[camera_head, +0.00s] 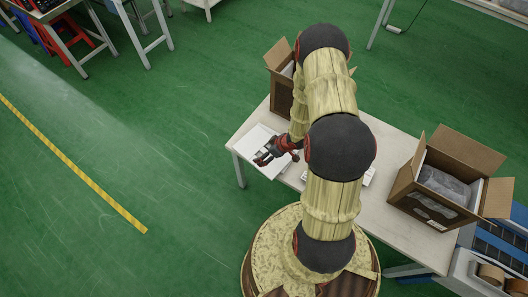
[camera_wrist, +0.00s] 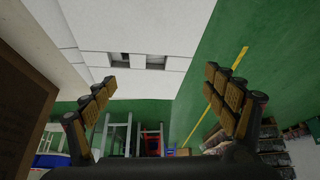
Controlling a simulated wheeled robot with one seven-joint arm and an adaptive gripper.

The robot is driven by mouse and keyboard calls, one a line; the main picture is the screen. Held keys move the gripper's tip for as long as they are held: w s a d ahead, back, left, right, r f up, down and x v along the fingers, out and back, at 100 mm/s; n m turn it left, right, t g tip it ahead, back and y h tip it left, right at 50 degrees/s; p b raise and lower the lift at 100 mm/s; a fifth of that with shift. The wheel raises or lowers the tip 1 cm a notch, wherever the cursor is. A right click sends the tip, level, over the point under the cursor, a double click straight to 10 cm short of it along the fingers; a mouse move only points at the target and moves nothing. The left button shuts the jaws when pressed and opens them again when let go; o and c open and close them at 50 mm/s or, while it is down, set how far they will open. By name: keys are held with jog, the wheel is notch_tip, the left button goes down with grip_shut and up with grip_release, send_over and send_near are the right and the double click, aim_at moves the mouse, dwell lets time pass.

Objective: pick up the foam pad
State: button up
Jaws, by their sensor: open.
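The foam pad looks to be the flat white piece (camera_head: 252,140) at the left end of the table in the head view; my gripper partly covers it. In the wrist view a white slab (camera_wrist: 95,22) with grooves and two dark rectangular slots fills the top middle, apparently the same pad. My gripper (camera_head: 262,159) is over the pad's near part in the head view. In the wrist view its fingers (camera_wrist: 160,80) are spread wide with nothing between them. I cannot tell whether they touch the pad.
A table (camera_head: 398,238) carries an open cardboard box (camera_head: 427,205) at right, with wrapped contents. Another box (camera_head: 279,92) stands behind the pad, partly hidden by my arm; a brown box wall (camera_wrist: 22,110) is close at left in the wrist view. Green floor (camera_head: 150,140) is clear at left.

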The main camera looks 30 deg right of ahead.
aim_at(264, 151)
jog(key=shift+o, duration=1.2)
jog(key=shift+w+a+f, duration=0.15)
jog(key=shift+w+f, duration=0.05)
jog(key=shift+f, duration=0.5)
jog(key=shift+o, duration=0.3)
jog(key=x, duration=0.1)
jog(key=b+x, duration=0.1)
jog(key=x, duration=0.1)
jog(key=b+x, duration=0.1)
jog(key=shift+s+f, duration=0.2)
jog(key=shift+f, duration=0.25)
jog(key=shift+r, duration=0.1)
jog(key=shift+c, duration=1.2)
jog(key=c, duration=0.7)
jog(key=shift+r, duration=0.1)
